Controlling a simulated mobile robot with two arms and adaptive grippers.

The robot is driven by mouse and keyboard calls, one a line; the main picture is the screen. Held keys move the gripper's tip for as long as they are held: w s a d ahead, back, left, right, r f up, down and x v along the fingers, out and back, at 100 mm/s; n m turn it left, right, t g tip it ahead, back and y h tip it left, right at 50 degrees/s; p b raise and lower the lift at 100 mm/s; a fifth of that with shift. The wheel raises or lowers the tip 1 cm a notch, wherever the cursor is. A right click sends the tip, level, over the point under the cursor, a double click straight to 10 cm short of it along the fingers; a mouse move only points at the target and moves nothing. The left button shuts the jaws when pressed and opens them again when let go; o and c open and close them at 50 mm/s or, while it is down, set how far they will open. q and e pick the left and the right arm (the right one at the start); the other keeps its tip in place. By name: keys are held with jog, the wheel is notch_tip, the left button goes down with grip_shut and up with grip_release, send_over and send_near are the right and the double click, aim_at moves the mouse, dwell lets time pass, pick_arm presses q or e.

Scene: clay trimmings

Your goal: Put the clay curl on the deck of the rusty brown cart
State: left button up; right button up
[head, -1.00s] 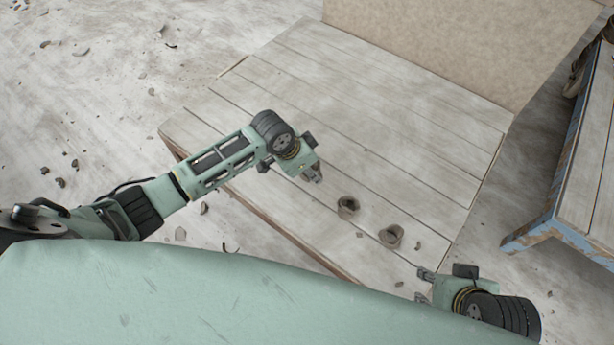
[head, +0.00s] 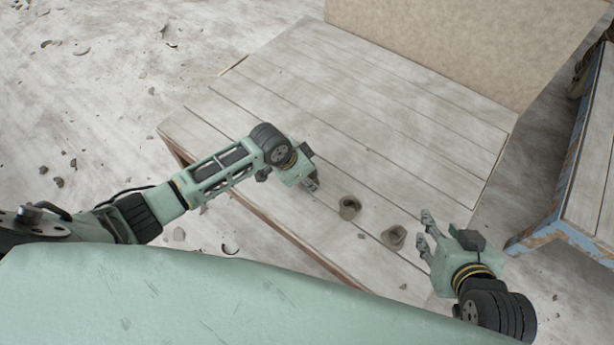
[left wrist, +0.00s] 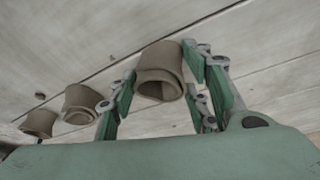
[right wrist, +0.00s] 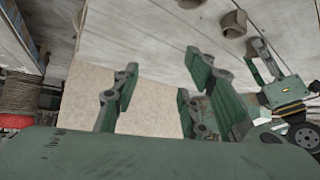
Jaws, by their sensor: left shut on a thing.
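My left gripper (head: 313,185) is shut on a brown clay curl (left wrist: 160,72), a cup-like hollow piece held between the green fingers in the left wrist view. In the head view the gripper hides most of that curl. It is low over the plank deck of the rusty brown cart (head: 300,75); I cannot tell whether the curl touches the planks. Two similar curls stand on the deck to the right, one nearer (head: 349,207) and one farther (head: 393,237). My right gripper (head: 426,236) is open and empty, just right of the farther curl.
A beige upright panel (head: 420,45) stands at the deck's back. A blue-edged wooden cart (head: 560,238) stands on the right, across a floor gap. Small clay crumbs lie near the curls and scraps litter the floor at left. The deck's back half is clear.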

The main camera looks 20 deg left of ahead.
pick_arm(q)
jog(key=shift+f, duration=0.1)
jog(key=o, duration=1.2)
jog(key=shift+o, duration=0.2)
